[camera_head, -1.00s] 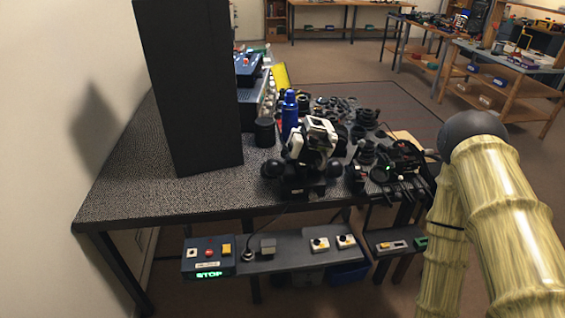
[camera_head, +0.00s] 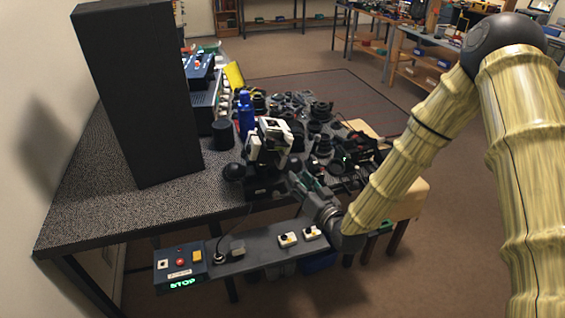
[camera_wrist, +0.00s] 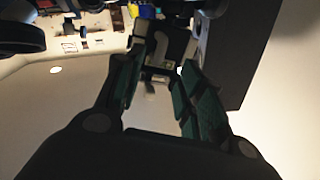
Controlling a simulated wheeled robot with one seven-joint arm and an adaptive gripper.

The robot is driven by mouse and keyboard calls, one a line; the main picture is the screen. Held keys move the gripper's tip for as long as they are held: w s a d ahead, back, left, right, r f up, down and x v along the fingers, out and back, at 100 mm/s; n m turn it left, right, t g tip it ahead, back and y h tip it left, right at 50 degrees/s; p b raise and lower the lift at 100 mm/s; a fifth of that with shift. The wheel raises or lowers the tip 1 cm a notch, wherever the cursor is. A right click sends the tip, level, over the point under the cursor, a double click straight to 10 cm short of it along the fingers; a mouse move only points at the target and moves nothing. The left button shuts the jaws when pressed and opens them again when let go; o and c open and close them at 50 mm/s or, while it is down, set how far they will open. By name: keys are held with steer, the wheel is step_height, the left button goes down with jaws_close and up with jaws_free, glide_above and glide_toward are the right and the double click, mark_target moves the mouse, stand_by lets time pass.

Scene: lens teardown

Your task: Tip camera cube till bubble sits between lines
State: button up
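The camera cube (camera_head: 269,138), a white and black block, sits tilted on a dark mount near the front edge of the table. My gripper (camera_head: 299,181) is just in front of it and to its lower right. In the wrist view, the two dark green fingers of my gripper (camera_wrist: 160,75) stand apart. A black and pale part, seemingly of the camera cube (camera_wrist: 163,48), shows between and beyond their tips; I cannot tell whether they touch it. The bubble and its lines are too small to make out.
A tall black panel (camera_head: 138,95) stands left on the speckled table (camera_head: 85,190). A blue bottle (camera_head: 245,115) and a dark cup (camera_head: 222,134) stand behind the cube. Lens parts crowd the right. A control box (camera_head: 181,268) showing "STOP" hangs below the front edge.

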mark_target(283, 162)
steer(key=p+x, duration=0.2)
steer(key=x, duration=0.8)
steer(key=shift+w+f+p, duration=0.1)
steer(key=shift+p, duration=0.2)
